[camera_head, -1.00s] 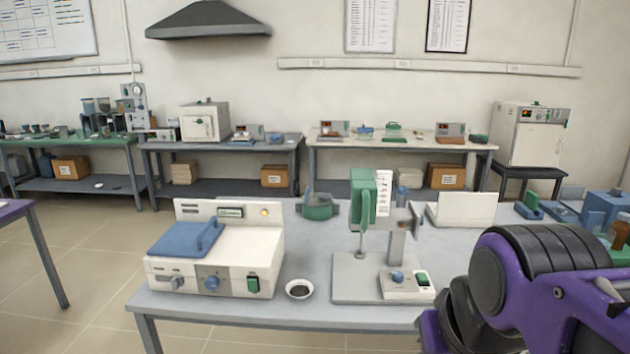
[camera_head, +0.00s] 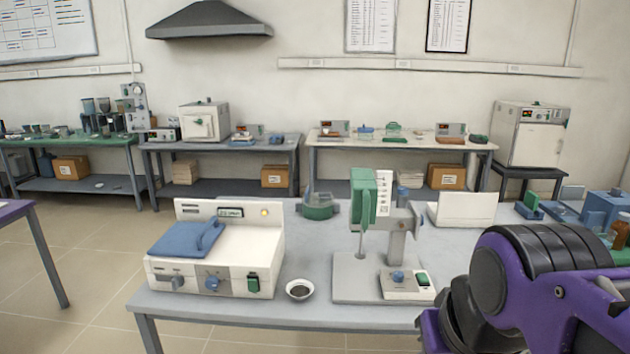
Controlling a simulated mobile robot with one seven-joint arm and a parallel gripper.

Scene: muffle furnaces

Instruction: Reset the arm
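My arm shows only as purple and black links at the lower right of the head view. It is folded close to the camera, at the near right of the grey table (camera_head: 320,316). My gripper is outside the view, so its fingers and anything in them are hidden.
On the table stand a white furnace unit with a blue lid (camera_head: 215,250), a small bowl (camera_head: 299,290), a green-headed stirrer stand (camera_head: 372,225) and a white box (camera_head: 462,209). Blue equipment (camera_head: 603,212) sits behind my arm. Floor (camera_head: 95,255) is clear at left.

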